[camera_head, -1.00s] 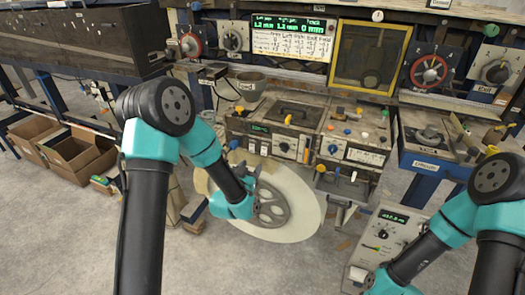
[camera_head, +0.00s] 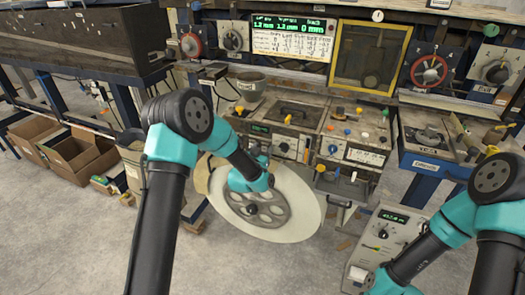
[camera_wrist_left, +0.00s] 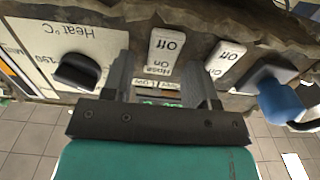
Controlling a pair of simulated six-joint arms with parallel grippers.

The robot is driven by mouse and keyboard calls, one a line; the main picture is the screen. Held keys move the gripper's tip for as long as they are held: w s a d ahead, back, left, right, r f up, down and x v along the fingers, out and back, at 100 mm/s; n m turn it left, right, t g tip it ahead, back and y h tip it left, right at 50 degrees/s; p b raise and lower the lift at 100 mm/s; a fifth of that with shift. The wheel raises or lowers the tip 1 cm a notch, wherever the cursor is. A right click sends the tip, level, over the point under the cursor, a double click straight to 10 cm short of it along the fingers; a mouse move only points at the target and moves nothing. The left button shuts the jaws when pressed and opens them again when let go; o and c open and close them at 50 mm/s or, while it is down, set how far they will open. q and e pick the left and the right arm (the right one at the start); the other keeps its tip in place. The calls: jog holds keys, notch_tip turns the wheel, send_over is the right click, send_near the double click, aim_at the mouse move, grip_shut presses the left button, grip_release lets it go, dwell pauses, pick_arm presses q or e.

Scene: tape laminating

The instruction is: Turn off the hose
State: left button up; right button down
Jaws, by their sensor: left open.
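In the head view my left gripper (camera_head: 263,160) is small and partly hidden at the machine front. The right arm shows at lower right, its gripper out of frame.
A black heat knob (camera_wrist_left: 76,70) is left of the switches and a blue knob (camera_wrist_left: 283,100) is to the right. A large pale reel (camera_head: 300,205) stands below the machine panel. Cardboard boxes (camera_head: 75,155) lie on the floor at left.

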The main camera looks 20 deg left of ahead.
pick_arm(q)
jog(key=c, duration=0.9)
jog(key=shift+f+t, duration=0.15)
jog(key=shift+t, duration=0.15)
jog(key=shift+s+f+t, duration=0.1)
jog(key=shift+t, duration=0.6)
jog(key=shift+s+f+t, duration=0.1)
jog(key=shift+t, duration=0.6)
jog(key=o, duration=0.9)
